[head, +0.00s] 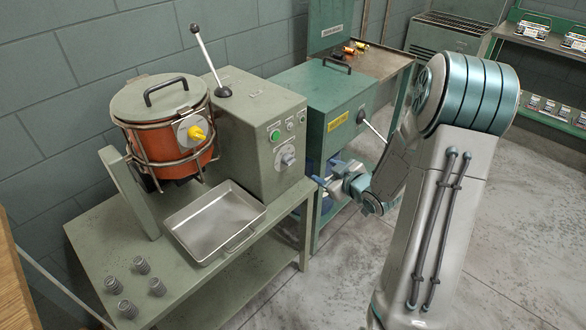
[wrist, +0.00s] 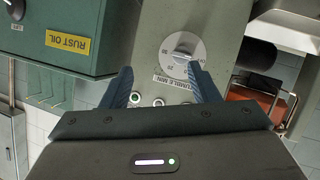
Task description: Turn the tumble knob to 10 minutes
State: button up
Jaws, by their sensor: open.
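The tumble knob (head: 287,157) is a grey knob on a pale round dial, on the front of the grey-green control box (head: 248,150). In the wrist view the knob (wrist: 182,56) appears upside down above a "TUMBLE MIN" label, with small numbers around it. I cannot read which number it points at. My gripper (head: 323,182) is open and empty, to the right of the control box in the head view. In the wrist view its two fingers (wrist: 161,72) reach toward the panel, and the knob shows near the right fingertip, apart from the grip.
A green button (head: 275,135) and small controls sit above the knob. The green rust oil cabinet (head: 322,105) stands close behind my gripper. A metal tray (head: 214,222), an orange drum (head: 170,150) and several springs (head: 141,265) are on the bench. Floor at right is clear.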

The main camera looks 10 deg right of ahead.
aim_at(289, 160)
notch_tip(289, 160, down, 4)
jog(key=s+t+y+b, duration=0.2)
jog(key=y, duration=0.3)
jog(key=p+x, duration=0.1)
jog(key=x, duration=1.3)
jog(key=shift+a+r+n, duration=0.25)
jog(key=shift+r+n, duration=0.05)
jog(key=shift+s, duration=0.1)
jog(key=c, duration=0.9)
